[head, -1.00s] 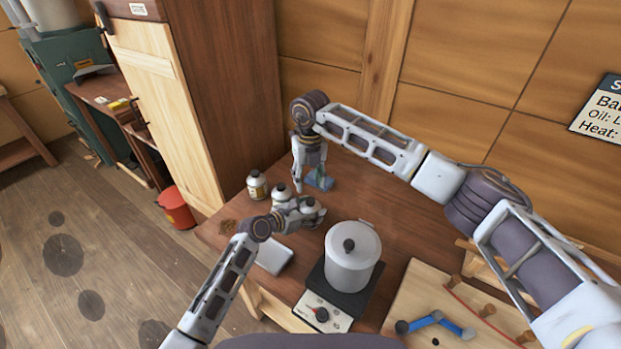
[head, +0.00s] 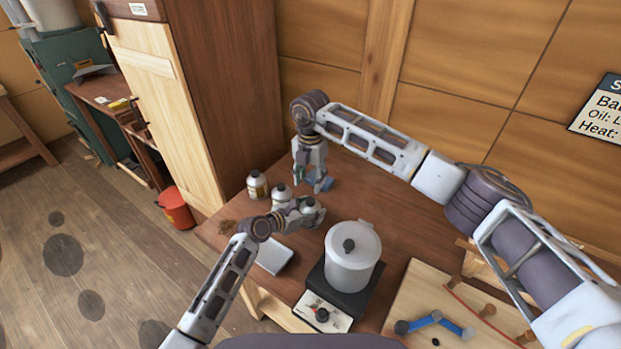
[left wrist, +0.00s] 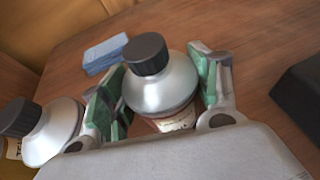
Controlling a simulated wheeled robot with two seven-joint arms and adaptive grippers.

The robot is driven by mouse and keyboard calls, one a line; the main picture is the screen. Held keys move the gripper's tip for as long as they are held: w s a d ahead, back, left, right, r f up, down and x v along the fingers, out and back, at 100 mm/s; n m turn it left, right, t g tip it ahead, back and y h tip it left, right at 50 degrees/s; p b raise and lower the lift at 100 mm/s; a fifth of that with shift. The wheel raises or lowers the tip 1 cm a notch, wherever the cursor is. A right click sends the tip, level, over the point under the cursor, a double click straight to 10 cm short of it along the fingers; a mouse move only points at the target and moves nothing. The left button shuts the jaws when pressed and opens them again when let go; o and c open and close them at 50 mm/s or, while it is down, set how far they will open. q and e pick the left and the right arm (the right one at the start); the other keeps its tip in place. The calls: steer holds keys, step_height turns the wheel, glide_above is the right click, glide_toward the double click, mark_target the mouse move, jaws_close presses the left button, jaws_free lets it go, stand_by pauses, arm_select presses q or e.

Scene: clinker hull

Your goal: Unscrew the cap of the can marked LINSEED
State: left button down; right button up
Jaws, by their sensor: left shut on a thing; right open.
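Three silvery cans with dark caps stand on the bench in the head view: a far-left can (head: 257,186), a middle can (head: 281,194) and a right-hand can (head: 309,208). My left gripper (head: 309,213) is shut around the right-hand can. In the left wrist view this can (left wrist: 162,92) sits between the green finger pads, with its black cap (left wrist: 146,54) on top; its label is mostly hidden and unreadable. The middle can (left wrist: 50,130) is beside the left finger. I cannot tell which can reads LINSEED. My right gripper (head: 314,187) is open, pointing down behind the held can, apart from its cap.
A blue block (left wrist: 105,52) lies behind the held can, close to my right gripper. A lidded pot (head: 352,262) stands on a hotplate (head: 325,311) to the right. A grey flat object (head: 273,256) lies near the front edge. A tall cabinet (head: 225,90) stands at the left.

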mark_target(311, 200)
steer(key=m, duration=1.1)
steer(key=shift+d, duration=0.1)
steer(key=shift+m, duration=1.7)
steer(key=shift+f, duration=0.1)
steer(key=shift+f, duration=3.95)
